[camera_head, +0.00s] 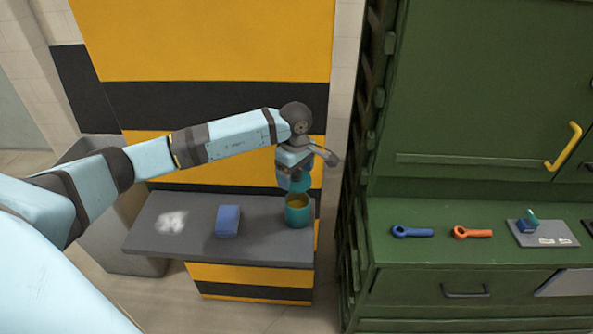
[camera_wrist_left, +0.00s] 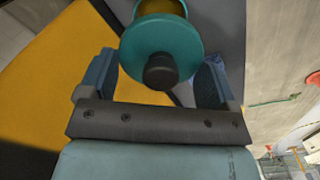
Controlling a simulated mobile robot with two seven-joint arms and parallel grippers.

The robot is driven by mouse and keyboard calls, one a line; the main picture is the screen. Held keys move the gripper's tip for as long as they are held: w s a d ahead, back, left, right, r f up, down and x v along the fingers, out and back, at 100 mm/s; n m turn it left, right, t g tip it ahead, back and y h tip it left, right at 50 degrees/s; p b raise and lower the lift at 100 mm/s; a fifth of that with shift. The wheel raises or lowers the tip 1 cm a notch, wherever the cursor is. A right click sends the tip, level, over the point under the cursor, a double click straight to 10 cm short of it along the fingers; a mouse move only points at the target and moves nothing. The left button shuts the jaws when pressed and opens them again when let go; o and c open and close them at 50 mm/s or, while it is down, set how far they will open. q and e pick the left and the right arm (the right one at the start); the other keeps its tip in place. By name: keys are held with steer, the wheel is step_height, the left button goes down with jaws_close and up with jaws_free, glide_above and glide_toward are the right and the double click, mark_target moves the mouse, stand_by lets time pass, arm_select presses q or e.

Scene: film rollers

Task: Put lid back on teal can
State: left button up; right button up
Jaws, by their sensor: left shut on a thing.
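The teal can (camera_head: 298,212) stands upright and open near the right end of a grey shelf, with a yellowish inside showing. The round teal lid (camera_head: 294,184) is held a little above the can, apart from it. My left gripper (camera_head: 293,172) is shut on the lid. In the left wrist view the lid (camera_wrist_left: 135,50), with its dark knob (camera_wrist_left: 161,71), sits between the two blue fingers of my left gripper (camera_wrist_left: 158,78). Part of the can's yellowish inside (camera_wrist_left: 160,6) shows beyond the lid at the top. My right gripper is not in view.
The grey shelf (camera_head: 265,250) also holds a blue box (camera_head: 228,221) and a whitish patch (camera_head: 172,222). A green cabinet (camera_head: 455,190) stands close on the right, with a blue wrench-like tool (camera_head: 412,231), an orange one (camera_head: 472,232) and a grey plate (camera_head: 540,240) on its ledge.

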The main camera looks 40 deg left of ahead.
arm_select(q)
steer(key=shift+d+f+b, duration=0.1)
steer(key=shift+f+b, duration=1.15)
steer(key=shift+f, duration=1.25)
steer(key=shift+f+b, duration=0.5)
steer(key=shift+f, duration=0.15)
steer(key=shift+f+b, duration=0.15)
steer(key=shift+b, duration=0.85)
stand_by(0.4)
steer(key=o, duration=0.7)
steer(key=shift+o, duration=0.2)
